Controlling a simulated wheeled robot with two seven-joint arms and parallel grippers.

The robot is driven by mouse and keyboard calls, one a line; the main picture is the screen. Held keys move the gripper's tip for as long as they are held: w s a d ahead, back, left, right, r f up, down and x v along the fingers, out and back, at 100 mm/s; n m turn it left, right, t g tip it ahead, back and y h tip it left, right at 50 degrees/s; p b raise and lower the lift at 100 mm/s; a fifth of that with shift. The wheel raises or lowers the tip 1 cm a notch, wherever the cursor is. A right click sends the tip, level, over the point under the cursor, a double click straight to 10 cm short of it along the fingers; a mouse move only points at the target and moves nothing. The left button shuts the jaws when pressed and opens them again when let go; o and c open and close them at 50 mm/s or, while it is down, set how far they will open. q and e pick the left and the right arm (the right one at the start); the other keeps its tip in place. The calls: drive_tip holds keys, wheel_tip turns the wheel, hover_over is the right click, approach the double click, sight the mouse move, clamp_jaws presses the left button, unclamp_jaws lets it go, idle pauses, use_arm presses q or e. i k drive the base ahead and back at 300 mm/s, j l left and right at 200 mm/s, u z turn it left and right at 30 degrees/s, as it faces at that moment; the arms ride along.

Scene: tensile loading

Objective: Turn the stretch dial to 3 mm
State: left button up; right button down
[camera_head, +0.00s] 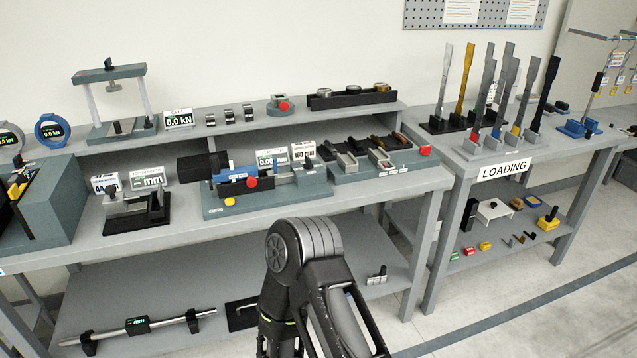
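A tabletop tester with a blue body (235,176) and a grey base (250,206) sits mid-bench. A small display (272,158) on it seems to read 0.00 mm. A red round knob (253,183) is on its dark front bar, and a yellow button (229,202) is on the base. I cannot tell which part is the stretch dial; no dial scale is readable. One of my arms rises from the bottom centre, in front of the bench and apart from the tester. Neither gripper's fingertips show.
The grey bench (380,188) has a raised back shelf (240,122) with gauges and small parts. A tray of parts (385,172) stands right of the tester. The LOADING table (455,158) holds upright specimens. Open floor (540,262) lies at the lower right.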

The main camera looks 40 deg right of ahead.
sight(308, 165)
drive_tip(key=z, duration=1.1)
drive_tip(key=i+l, duration=0.15)
drive_tip(key=l, duration=0.3)
drive_tip(key=i+l+u, duration=0.1)
drive_tip(key=l, duration=0.35)
drive_tip(key=i+l, duration=0.2)
drive_tip(key=l, duration=0.3)
drive_tip(key=i+l, duration=0.15)
drive_tip(key=l, duration=0.3)
drive_tip(key=i+l+u, duration=0.1)
drive_tip(key=l, duration=0.35)
drive_tip(key=i+l, duration=0.15)
drive_tip(key=l, duration=0.35)
drive_tip(key=i+l+u, duration=0.1)
drive_tip(key=l, duration=0.35)
